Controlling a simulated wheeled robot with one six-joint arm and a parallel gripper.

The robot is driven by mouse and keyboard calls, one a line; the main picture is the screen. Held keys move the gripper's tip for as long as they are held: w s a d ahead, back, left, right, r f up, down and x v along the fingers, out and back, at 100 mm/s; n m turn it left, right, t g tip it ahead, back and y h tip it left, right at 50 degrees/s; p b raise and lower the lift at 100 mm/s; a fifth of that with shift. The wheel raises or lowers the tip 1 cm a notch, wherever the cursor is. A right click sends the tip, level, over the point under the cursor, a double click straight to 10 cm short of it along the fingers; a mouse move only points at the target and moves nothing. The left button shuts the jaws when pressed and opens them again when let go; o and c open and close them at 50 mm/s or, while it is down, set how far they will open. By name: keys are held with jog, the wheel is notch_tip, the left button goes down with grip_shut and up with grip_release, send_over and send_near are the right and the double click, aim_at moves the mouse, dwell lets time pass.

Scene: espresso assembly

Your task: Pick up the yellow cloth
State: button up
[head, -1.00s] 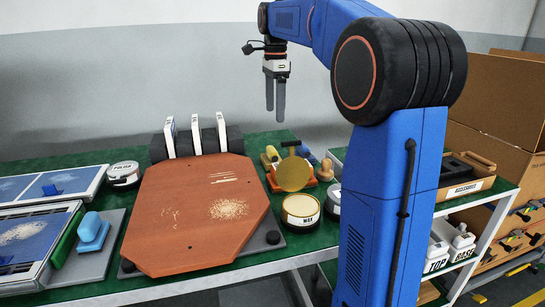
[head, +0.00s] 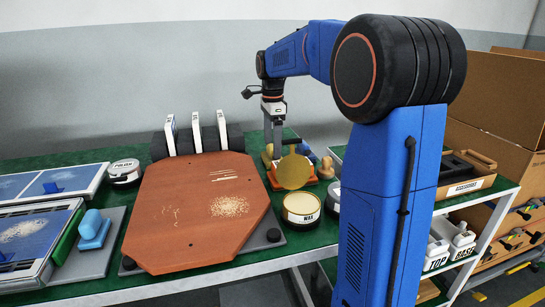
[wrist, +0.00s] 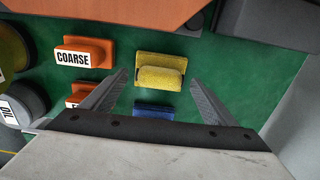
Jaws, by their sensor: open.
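The yellow cloth (wrist: 160,72) looks like a small folded pad with a raised roll and lies on the green bench top. It is centred between the fingers of my gripper (wrist: 160,78) in the wrist view. My gripper is open and empty, with one finger to each side of the cloth. In the head view my gripper (head: 277,150) points down at the back of the bench, behind a yellow disc. Only a small bit of the cloth (head: 266,156) shows there, left of the fingers. I cannot tell how high the fingertips are above it.
A blue item (wrist: 153,112) lies close to the cloth. An orange block marked COARSE (wrist: 88,52) is left of it. The yellow disc (head: 293,172) stands in front of my gripper. A WAX tin (head: 301,208) and a reddish-brown board (head: 195,220) are nearby.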

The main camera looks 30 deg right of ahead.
jog(key=shift+f, duration=1)
jog(key=c, duration=1.1)
notch_tip(320, 180, up, 10)
jog(key=o, duration=0.5)
jog(key=shift+c, duration=0.2)
jog(key=c, duration=0.4)
